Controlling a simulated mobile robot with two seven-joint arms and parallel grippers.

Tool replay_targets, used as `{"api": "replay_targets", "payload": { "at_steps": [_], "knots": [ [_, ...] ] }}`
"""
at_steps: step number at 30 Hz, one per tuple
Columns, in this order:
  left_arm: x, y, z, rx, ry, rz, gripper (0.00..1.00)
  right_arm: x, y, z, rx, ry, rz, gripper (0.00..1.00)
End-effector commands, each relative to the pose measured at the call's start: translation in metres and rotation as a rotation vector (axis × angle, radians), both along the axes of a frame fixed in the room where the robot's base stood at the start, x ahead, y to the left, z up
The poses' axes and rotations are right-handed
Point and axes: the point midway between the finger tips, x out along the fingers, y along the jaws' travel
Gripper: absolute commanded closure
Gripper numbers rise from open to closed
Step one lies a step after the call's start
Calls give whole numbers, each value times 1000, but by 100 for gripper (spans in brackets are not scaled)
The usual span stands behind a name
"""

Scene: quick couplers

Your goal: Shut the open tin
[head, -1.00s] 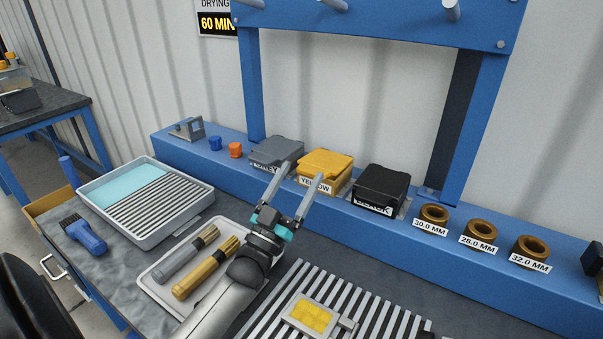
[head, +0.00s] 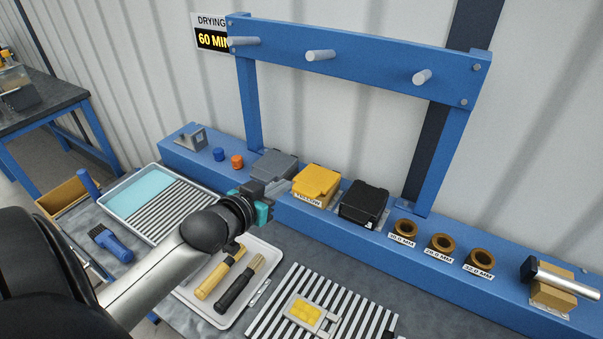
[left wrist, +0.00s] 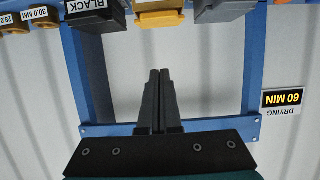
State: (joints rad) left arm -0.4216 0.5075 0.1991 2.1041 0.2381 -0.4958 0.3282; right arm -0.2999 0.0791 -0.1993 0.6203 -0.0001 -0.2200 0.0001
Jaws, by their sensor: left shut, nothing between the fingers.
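Three lidded tins stand in a row on the blue ledge in the head view: a grey tin (head: 275,163), a yellow tin (head: 316,182) and a black tin (head: 365,201). All three lids look down; I cannot make out an open one. My left gripper (head: 285,187) is in front of the grey and yellow tins, partly covering the grey one. Its fingers (left wrist: 158,100) are together and empty in the left wrist view. That view shows the black tin (left wrist: 95,12), yellow tin (left wrist: 160,14) and grey tin (left wrist: 220,10) upside down at the top. My right gripper is not in view.
A blue frame (head: 350,60) with pegs rises behind the tins. Brass rings (head: 441,245) stand to their right. A blue brush (head: 112,245) lies at left.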

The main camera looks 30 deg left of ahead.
Motion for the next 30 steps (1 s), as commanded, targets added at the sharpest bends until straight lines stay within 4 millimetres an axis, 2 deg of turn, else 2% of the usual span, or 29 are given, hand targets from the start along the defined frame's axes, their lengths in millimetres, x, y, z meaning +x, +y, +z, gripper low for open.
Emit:
{"api": "replay_targets", "payload": {
  "at_steps": [4, 8, 27, 28, 30],
  "knots": [
    [-2, -1, 1, 1, 27, 1, 100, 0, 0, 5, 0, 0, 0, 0],
    [7, 0, -3, 0, 26, 2, 100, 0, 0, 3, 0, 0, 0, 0],
    [89, 5, -34, 1, 25, 2, 100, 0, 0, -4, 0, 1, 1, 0],
    [92, 5, -35, 1, 25, 2, 100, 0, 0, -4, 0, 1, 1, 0],
    [88, 5, -50, -1, 31, 3, 100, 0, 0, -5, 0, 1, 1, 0]
  ]
}}
